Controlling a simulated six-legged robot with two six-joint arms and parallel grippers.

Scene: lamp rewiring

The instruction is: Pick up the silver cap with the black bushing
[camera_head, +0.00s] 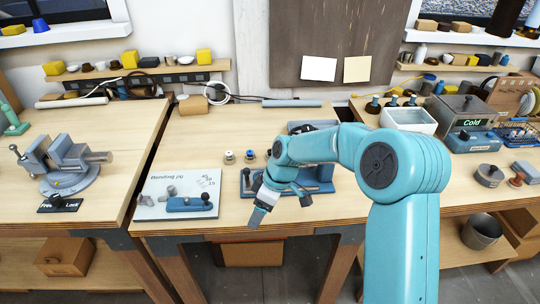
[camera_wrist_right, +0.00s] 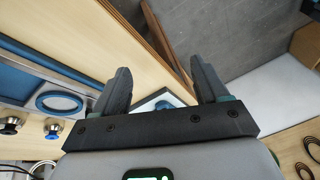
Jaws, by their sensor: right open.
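My left gripper is not in view.
A blue fixture (camera_head: 247,182) stands right of the caps, partly behind my right arm. A white bending jig board (camera_head: 150,205) lies to the left. A grey vise (camera_head: 65,160) stands on the left table. A white bin (camera_head: 408,118) is at the right.

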